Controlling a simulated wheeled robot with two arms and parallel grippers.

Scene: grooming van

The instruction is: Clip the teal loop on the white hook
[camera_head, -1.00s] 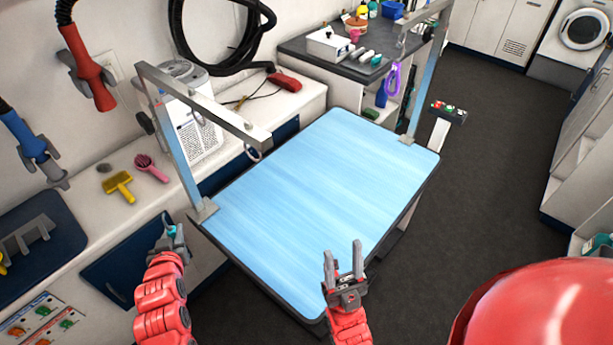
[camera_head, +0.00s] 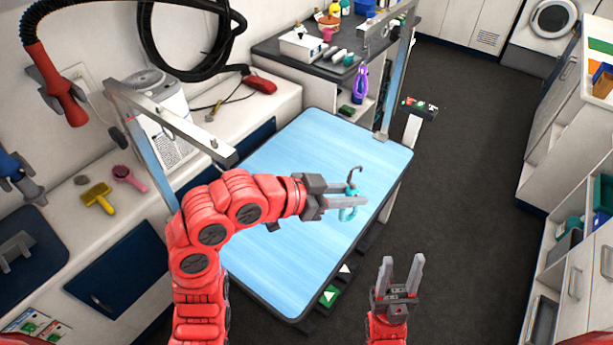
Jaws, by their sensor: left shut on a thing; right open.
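My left gripper (camera_head: 345,196) is shut on the teal loop (camera_head: 348,214), which hangs below the fingers above the blue table top. A dark curved hook-like piece (camera_head: 354,174) sticks up at the fingertips, seemingly part of the loop's clip. My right gripper (camera_head: 402,278) is open and empty, low in front of the table's right side.
The blue grooming table (camera_head: 300,150) is bare. A purple item (camera_head: 360,83) hangs near the right post. A yellow brush (camera_head: 98,197) and a pink brush (camera_head: 130,177) lie on the left counter. The dark floor (camera_head: 460,150) on the right is clear.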

